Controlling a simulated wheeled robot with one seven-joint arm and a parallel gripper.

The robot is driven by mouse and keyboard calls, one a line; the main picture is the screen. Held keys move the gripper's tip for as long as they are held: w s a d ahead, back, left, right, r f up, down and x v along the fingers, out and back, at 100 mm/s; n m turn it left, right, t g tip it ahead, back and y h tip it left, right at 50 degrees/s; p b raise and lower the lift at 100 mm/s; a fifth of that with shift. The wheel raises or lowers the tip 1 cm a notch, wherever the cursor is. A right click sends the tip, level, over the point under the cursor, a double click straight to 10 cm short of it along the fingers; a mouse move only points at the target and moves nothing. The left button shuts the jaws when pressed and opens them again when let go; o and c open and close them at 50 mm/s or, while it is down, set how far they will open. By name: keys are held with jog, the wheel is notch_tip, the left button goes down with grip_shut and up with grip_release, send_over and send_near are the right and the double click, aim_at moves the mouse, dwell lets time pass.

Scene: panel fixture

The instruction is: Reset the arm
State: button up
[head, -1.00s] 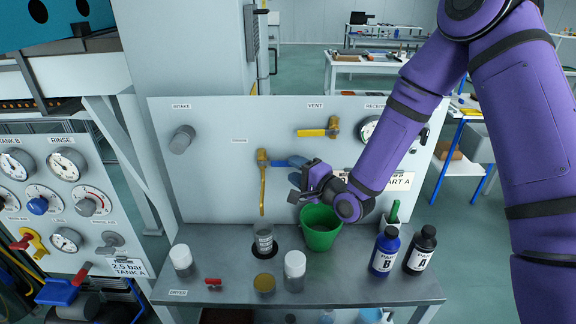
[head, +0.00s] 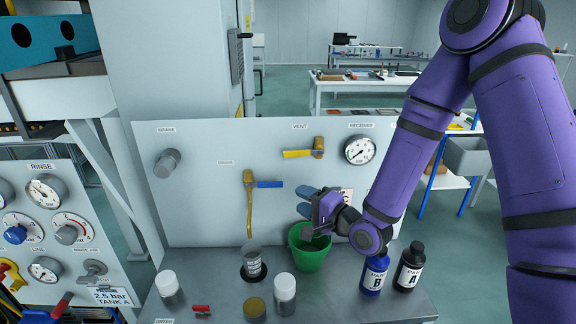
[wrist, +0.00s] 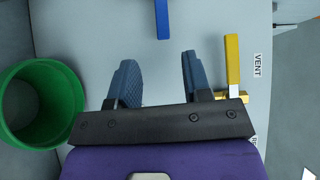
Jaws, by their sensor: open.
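My gripper (head: 318,198) is open and empty in front of the panel, above and slightly right of the green bucket (head: 310,255). In the wrist view its two dark blue fingers (wrist: 158,65) stand apart with nothing between them. The blue-handled valve (head: 268,184) is on the panel left of my gripper, its handle level and clear of the fingers. The yellow-handled vent valve (head: 298,154) is above, its handle also level. In the wrist view the yellow handle (wrist: 232,60) is right of the fingers, and the green bucket (wrist: 40,105) is at left.
Bottles B (head: 374,275) and A (head: 409,268) stand at the bench's right. The receiver gauge (head: 359,149) is upper right. A gauge panel (head: 60,235) stands left.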

jog(key=s+d+r+n+g+h, duration=0.35)
jog(key=d+r+n+h, duration=0.5)
jog(key=d+r, duration=0.6)
jog(key=s+d+r+g+h, duration=0.1)
jog(key=s+d+r, duration=0.1)
jog(key=s, duration=0.6)
jog(key=s+d+r+g+h, duration=0.1)
jog(key=s+r, duration=0.3)
jog(key=s, duration=0.4)
jog(key=s+d+r+g+h, duration=0.1)
jog(key=s+d+r+g, duration=0.1)
jog(key=s, duration=0.6)
jog(key=shift+d+r, duration=0.75)
jog(key=shift+r, duration=0.05)
